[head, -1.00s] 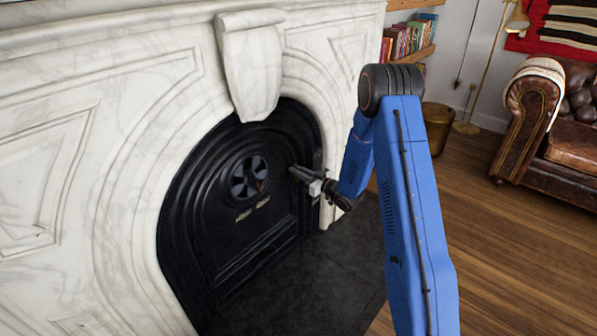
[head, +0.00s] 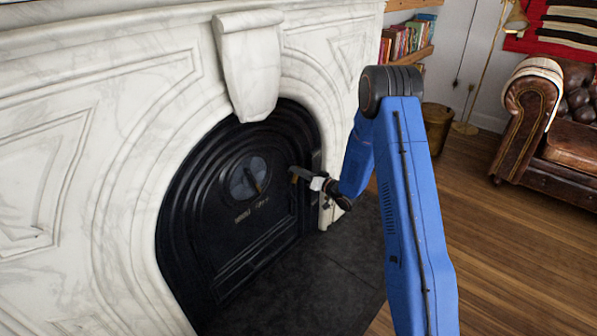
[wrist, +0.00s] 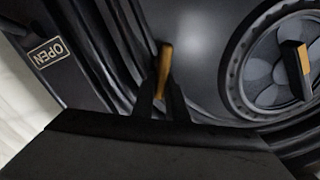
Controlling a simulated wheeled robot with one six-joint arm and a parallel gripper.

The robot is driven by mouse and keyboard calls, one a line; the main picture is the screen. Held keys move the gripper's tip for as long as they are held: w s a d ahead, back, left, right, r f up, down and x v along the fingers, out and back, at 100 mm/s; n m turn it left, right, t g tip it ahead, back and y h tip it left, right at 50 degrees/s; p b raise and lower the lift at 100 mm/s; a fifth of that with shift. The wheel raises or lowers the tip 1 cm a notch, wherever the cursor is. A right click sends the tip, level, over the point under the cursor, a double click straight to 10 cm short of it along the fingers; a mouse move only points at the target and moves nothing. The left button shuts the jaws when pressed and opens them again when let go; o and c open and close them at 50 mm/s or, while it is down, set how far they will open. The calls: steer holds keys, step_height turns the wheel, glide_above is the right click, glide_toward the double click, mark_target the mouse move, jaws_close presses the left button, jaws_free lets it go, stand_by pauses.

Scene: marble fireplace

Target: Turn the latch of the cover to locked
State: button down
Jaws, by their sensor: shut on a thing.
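The cover (head: 222,245) is a black arched metal plate set in the fireplace opening. Its latch (wrist: 165,62) is a slim dark handle with a brass-coloured edge, upright in the wrist view. In the head view the latch (head: 294,175) shows brownish near the cover's right edge. My gripper (wrist: 162,98) is shut on the latch, one finger on either side; it also shows in the head view (head: 304,177). An OPEN label (wrist: 50,52) is on the cover left of the latch in the wrist view. The latch's base is mostly hidden.
A round vent wheel (head: 248,179) with a brass-edged tab is in the cover's middle; small plates (head: 252,210) sit below it. White marble (head: 110,190) surrounds the cover. A dark hearth slab (head: 310,275) is clear in front. A leather sofa (head: 545,130) stands far right.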

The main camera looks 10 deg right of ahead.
steer(key=m, duration=0.6)
steer(key=shift+w+d+f, duration=0.25)
steer(key=shift+d+f, duration=0.05)
steer(key=shift+f, duration=0.05)
steer(key=m, duration=0.3)
steer(key=f+m, duration=0.1)
steer(key=m, duration=0.2)
steer(key=shift+w, duration=0.1)
steer(key=c, duration=1.8)
jaws_free()
steer(key=shift+o, duration=0.2)
steer(key=v, duration=1.7)
steer(key=shift+s+d, duration=0.15)
steer(key=shift+s, duration=0.05)
